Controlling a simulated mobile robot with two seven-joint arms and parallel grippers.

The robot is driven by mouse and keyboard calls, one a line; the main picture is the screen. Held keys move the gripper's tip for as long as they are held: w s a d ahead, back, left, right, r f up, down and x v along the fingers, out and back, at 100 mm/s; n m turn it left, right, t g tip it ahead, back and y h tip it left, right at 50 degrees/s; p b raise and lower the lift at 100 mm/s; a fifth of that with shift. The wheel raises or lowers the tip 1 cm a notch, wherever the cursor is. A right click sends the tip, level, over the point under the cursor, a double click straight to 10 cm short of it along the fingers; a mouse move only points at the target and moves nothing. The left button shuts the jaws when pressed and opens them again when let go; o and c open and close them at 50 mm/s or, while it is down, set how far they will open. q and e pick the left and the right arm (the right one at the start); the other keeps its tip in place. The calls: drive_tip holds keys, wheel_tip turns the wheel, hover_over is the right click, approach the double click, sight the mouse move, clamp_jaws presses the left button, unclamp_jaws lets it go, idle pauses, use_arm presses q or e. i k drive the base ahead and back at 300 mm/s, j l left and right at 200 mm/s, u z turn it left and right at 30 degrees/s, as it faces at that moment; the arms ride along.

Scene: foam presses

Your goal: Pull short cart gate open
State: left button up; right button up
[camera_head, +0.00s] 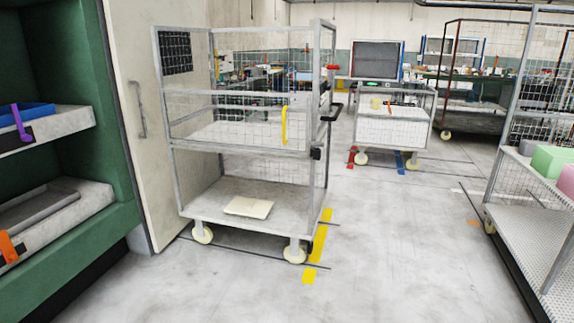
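A grey wire-mesh cart (247,216) on casters stands left of centre. Across its front, at mid height, is a framed mesh gate (238,146) that stands upright, in line with the cart's front posts. A yellow vertical handle (284,126) is on the right part of the gate. A dark latch-like part (315,153) shows at the front right post, but its state is too small to tell. A black push handle (331,112) is on the cart's right side. Neither of my grippers is in view.
A green machine (90,235) with shelves and an open white door (143,120) is close on the left. A tall mesh cart (535,205) with green and pink blocks is on the right. A lower cart (394,128) stands behind. The floor (400,255) ahead is clear.

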sight(163, 91)
drive_tip(key=i, duration=2.4)
